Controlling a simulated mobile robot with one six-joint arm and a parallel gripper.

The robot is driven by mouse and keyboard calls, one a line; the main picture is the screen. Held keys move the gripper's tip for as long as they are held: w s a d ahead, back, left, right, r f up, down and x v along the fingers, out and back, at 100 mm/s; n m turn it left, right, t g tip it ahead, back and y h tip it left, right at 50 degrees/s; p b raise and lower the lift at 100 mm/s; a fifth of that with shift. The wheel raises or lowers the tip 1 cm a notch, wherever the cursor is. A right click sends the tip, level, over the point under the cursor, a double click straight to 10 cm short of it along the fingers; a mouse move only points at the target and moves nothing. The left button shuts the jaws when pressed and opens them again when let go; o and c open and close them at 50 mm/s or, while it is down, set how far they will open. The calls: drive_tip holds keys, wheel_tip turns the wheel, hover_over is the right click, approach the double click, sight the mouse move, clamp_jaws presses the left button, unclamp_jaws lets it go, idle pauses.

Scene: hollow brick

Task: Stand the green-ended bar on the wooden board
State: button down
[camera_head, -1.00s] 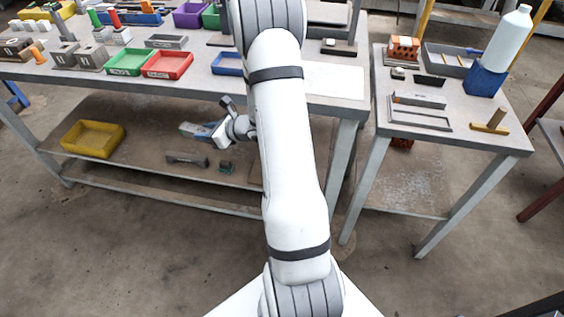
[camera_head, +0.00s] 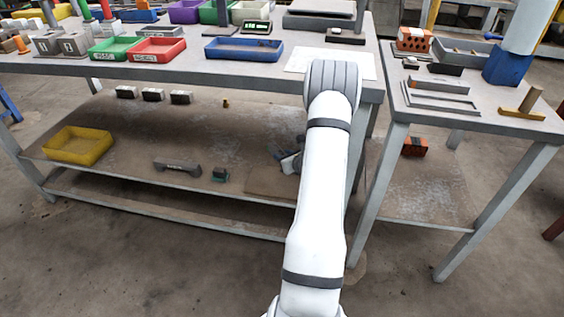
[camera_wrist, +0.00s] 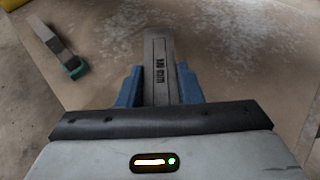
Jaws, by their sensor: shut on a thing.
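My gripper (camera_wrist: 158,90) has its blue fingers shut on a long grey bar (camera_wrist: 158,60) with dark lettering, which points away from the wrist. No green end shows on the held bar; its near part is hidden by the gripper. In the head view my gripper (camera_head: 287,160) is partly hidden behind my arm, low over the right part of the lower shelf. A flat brown wooden board (camera_head: 270,183) lies on that shelf, just in front of and below the gripper. Contact between bar and board cannot be told.
A grey bar-like piece (camera_head: 177,166) and a small green-and-dark piece (camera_head: 220,174) lie left of the board. A yellow bin (camera_head: 78,147) stands farther left. Several small blocks (camera_head: 152,95) are at the shelf's back. The tabletop (camera_head: 200,66) overhangs the shelf.

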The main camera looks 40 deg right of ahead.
sight(284, 178)
drive_tip(key=shift+f+b, duration=1.8)
drive_tip(key=shift+f, duration=1.55)
drive_tip(key=shift+f+b, duration=0.5)
drive_tip(key=shift+f, duration=0.1)
drive_tip(key=c, duration=0.9)
unclamp_jaws()
